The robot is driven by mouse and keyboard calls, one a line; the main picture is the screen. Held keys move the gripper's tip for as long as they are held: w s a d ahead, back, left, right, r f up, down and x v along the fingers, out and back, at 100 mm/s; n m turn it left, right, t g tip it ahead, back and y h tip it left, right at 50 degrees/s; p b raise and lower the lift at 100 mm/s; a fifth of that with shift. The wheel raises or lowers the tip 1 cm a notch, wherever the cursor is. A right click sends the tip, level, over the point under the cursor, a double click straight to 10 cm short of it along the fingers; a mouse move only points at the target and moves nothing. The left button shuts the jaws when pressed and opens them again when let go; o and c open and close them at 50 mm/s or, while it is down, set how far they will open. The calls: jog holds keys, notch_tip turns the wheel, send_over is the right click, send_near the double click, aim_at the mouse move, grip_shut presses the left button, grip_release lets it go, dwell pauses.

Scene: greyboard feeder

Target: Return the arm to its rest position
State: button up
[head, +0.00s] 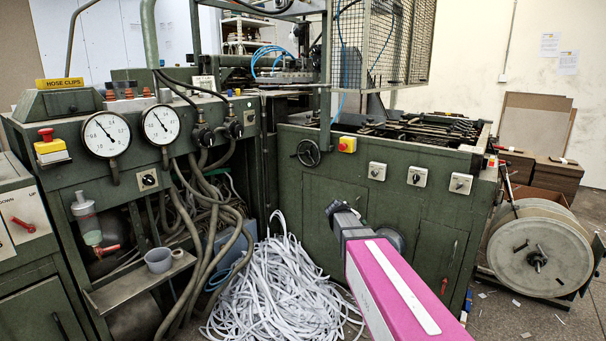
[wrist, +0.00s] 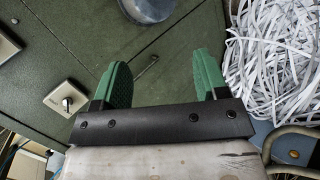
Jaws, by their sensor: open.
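My arm (head: 405,290), with a magenta link, reaches from the lower right toward the green machine's front in the head view. My gripper (wrist: 161,78) shows in the wrist view with two green fingers spread apart and nothing between them. The green machine front (wrist: 165,50) lies beyond the fingers, and I see no clear contact. In the head view the fingers are not clearly visible at the far end of the arm.
A heap of white paper strips (head: 280,290) lies on the floor left of my arm; it also shows in the wrist view (wrist: 270,60). A grey cup (head: 159,260) stands on a small shelf. A large reel (head: 538,257) stands at the right.

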jog(key=s+a+f+m+g+y, duration=0.1)
jog(key=s+f+m+g+y, duration=0.2)
jog(key=s, duration=0.9)
jog(key=s+a+f+m+g+y, duration=0.1)
jog(key=s+f+m+g+y, duration=0.2)
jog(key=s+f, duration=0.5)
jog(key=s+y, duration=0.1)
jog(key=s, duration=0.4)
jog(key=shift+s+a+f+m, duration=0.3)
jog(key=shift+a+f+m, duration=0.05)
jog(key=shift+f+m, duration=0.05)
